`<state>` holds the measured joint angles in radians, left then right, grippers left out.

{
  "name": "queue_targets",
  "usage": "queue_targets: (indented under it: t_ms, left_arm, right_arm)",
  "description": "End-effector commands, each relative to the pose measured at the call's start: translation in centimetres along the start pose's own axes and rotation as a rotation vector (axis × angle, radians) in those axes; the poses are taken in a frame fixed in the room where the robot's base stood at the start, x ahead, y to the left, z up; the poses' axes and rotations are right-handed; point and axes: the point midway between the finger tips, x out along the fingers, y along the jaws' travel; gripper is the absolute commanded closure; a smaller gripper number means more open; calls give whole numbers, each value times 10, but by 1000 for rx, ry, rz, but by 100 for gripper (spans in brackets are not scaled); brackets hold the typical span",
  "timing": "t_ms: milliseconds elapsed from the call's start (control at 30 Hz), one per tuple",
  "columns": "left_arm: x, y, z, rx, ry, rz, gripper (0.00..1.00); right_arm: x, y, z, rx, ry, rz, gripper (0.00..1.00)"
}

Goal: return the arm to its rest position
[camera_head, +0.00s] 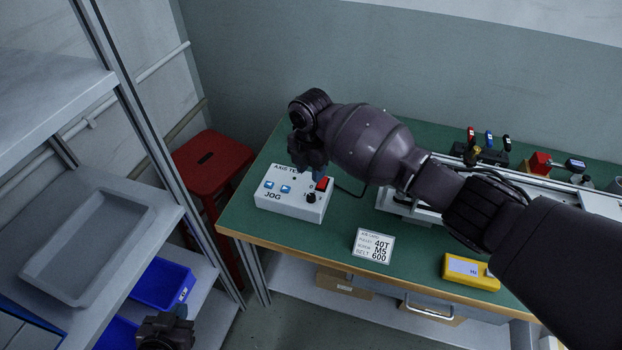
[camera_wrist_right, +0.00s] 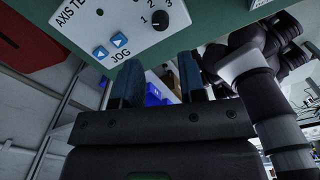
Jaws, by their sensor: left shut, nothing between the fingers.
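My right arm comes in from the right in the head view and reaches across the green table. Its gripper (camera_head: 316,170) hangs over the back part of the white jog box (camera_head: 290,207), which has two blue arrow buttons, a black knob and a red switch. In the right wrist view the gripper's two bluish fingers (camera_wrist_right: 160,82) stand apart with nothing held between them, and the jog box (camera_wrist_right: 88,28) shows beyond them. I cannot tell whether the fingers touch the box. My left gripper (camera_head: 178,318) is low at the bottom left, shut and empty, partly cut off by the frame.
A spec card (camera_head: 373,246) and a yellow device (camera_head: 470,271) lie near the green table's (camera_head: 330,262) front edge. A linear rail (camera_head: 590,199) and colored-handled tools (camera_head: 489,140) stand behind my right arm. A red stool (camera_head: 211,163), grey tray (camera_head: 60,295) and blue bin (camera_head: 160,284) are left.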

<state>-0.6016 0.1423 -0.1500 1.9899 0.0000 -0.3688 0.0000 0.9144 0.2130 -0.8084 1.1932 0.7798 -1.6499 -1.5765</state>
Motion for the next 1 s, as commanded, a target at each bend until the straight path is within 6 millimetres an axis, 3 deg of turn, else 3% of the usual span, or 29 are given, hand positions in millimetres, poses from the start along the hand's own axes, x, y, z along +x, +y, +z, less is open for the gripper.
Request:
queue_targets:
  t_ms: [200,700,833,1000]
  left_arm:
    - [-1,0,-2,0,2,0,100]
    - [-1,0,-2,0,3,0,100]
    - [-1,0,-3,0,3,0,100]
    - [0,0,-3,0,3,0,100]
  right_arm:
    - [-14,0,0,1,0,-1,63]
    - [-15,0,0,1,1,0,63]
    - [-7,-6,-6,29,15,9,63]
    - [17,-26,-30,165,65,52,63]
